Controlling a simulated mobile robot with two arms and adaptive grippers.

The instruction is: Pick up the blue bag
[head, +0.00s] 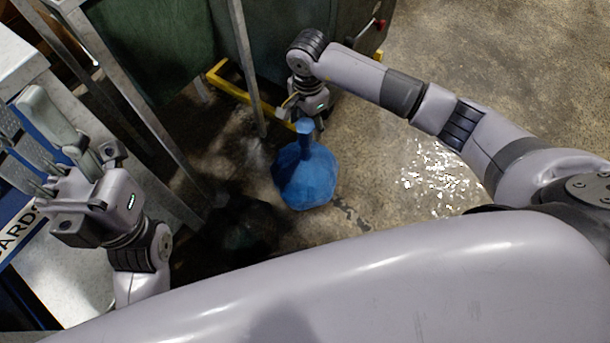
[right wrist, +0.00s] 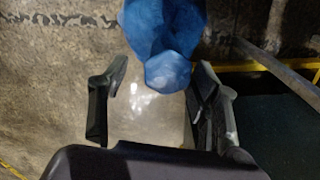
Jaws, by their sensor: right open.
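The blue bag (head: 304,178) stands upright on the concrete floor in the head view, with a wide body and a narrow tied neck at the top. My right gripper (head: 308,122) is at the neck, reaching in from above and behind it. In the right wrist view the bag (right wrist: 165,35) shows at the top centre, its neck end between and just beyond the open fingers of my right gripper (right wrist: 155,105). I cannot tell whether a finger touches it.
A dark green container (head: 150,45) stands behind the bag, with a yellow bar (head: 240,92) low at its front. Grey metal posts (head: 245,60) rise left of the bag. A grey-and-blue machine edge (head: 25,225) is near my left gripper. Floor to the right is clear.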

